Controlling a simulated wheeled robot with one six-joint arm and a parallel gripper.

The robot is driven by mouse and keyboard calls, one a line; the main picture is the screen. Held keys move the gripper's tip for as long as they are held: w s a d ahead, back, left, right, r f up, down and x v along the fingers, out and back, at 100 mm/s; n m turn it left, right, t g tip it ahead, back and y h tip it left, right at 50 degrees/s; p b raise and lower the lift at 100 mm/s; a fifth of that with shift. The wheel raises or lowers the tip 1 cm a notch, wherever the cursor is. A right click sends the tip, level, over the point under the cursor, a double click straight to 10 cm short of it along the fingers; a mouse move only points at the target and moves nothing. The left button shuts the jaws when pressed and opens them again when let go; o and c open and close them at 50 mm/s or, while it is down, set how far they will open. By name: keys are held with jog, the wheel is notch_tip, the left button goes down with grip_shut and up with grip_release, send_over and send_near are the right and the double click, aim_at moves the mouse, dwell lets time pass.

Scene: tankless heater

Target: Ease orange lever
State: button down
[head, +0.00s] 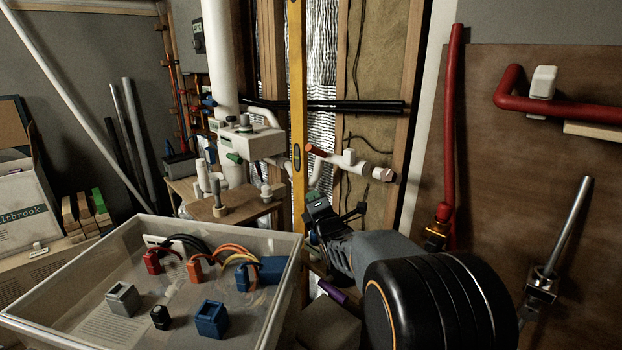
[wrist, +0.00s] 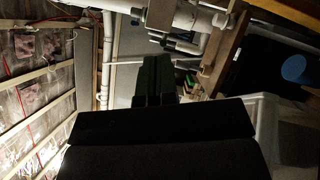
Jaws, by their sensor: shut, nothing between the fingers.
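What looks like the orange lever (head: 316,150) sits at the left end of a short white pipe (head: 350,161) in front of the wall studs, in the head view. My gripper (head: 315,197) is below it and apart from it, near the middle of the picture. Its dark green fingers (wrist: 153,78) show shut and empty in the wrist view. I cannot make out the orange lever in the wrist view.
A yellow spirit level (head: 297,100) stands upright just left of the lever. A white valve body (head: 249,144) is farther left. A clear bin (head: 60,283) with several connectors fills the lower left. Red pipes (head: 450,120) run on the right.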

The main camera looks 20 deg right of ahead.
aim_at(317, 151)
jog(key=w+d+r+n+t, duration=0.1)
jog(key=w+d+r+n, duration=0.1)
jog(key=w, duration=0.3)
jog(key=w+d+r+n+t+y+p, duration=0.1)
jog(key=w+d+r+n+t, duration=0.1)
jog(key=w, duration=0.4)
jog(key=shift+w+r+n, duration=0.3)
jog(key=shift+r+n, duration=0.3)
jog(key=shift+r, duration=0.65)
jog(key=shift+a+r, duration=0.15)
